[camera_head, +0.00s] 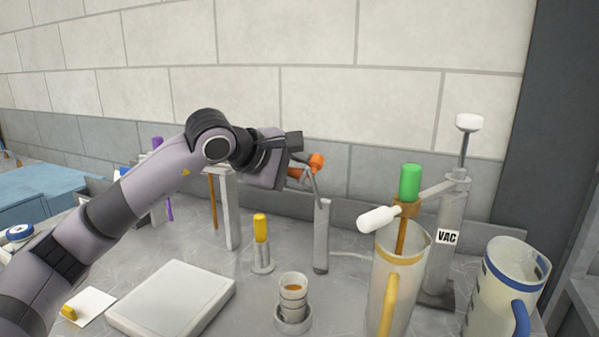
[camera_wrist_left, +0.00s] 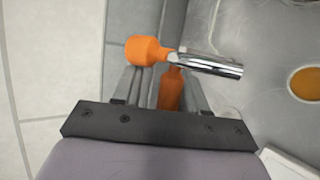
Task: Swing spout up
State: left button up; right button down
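The spout is a short shiny metal tube (camera_wrist_left: 210,65) with an orange knob (camera_wrist_left: 145,50) at one end, clear in the left wrist view. In the head view the orange knob (camera_head: 317,160) shows at the top of a grey post (camera_head: 321,240), and a thin grey rod slopes down from it. An orange part (camera_wrist_left: 171,92) lies between the fingers of my left gripper (camera_wrist_left: 163,85). In the head view my left gripper (camera_head: 300,172) is up at the orange piece. The fingers lie close on both sides of it; whether they press on it cannot be told. My right gripper is out of view.
A small cup (camera_head: 292,290) of amber liquid stands in front of the post. A yellow-handled tool (camera_head: 261,240) stands to its left. A clear jug (camera_head: 384,300), a VAC stand (camera_head: 452,210) and a blue-handled jug (camera_head: 495,290) fill the right. A pale plate (camera_head: 170,300) lies front left.

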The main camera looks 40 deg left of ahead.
pick_arm(q)
jog(key=shift+d+f, duration=0.15)
jog(key=shift+f, duration=0.05)
jog(key=s+a+r+p, duration=0.2)
jog(key=s+r, duration=0.1)
jog(key=r, duration=0.4)
jog(key=shift+s+a+r+p, duration=0.2)
jog(key=shift+a+p, duration=0.1)
jog(key=shift+p, duration=0.1)
dwell(0.4)
dwell(0.4)
jog(key=b+v, duration=0.1)
jog(key=v, duration=0.6)
jog(key=shift+b, duration=0.4)
jog(key=shift+f, duration=0.1)
